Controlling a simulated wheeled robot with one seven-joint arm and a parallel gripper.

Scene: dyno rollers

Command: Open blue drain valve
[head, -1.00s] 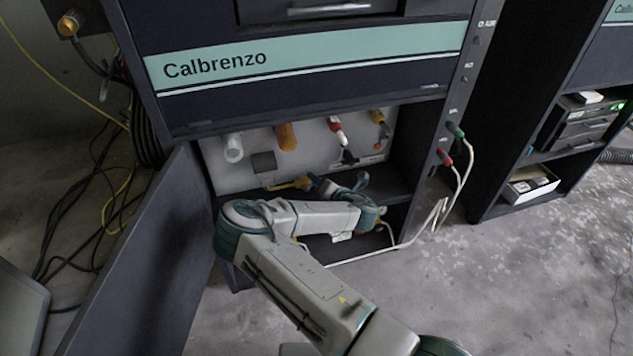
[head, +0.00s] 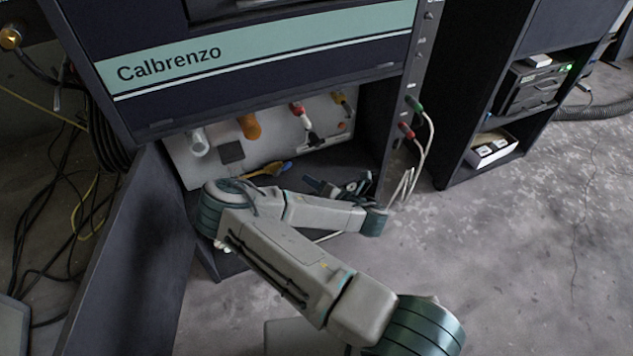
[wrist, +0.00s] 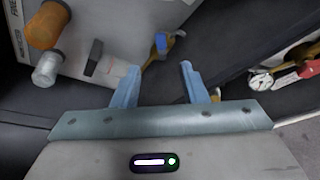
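In the head view my gripper (head: 318,185) is small and dark, in the cabinet opening to the right of the fitting. I cannot tell how the valve handle is set.
The pale panel (head: 222,172) carries a white cylinder (head: 197,142), an orange cylinder (head: 249,127) and red and yellow handles above. The open cabinet door (head: 130,255) stands at left. Pale cables hang from green and red plugs at right. Grey floor is free at right.

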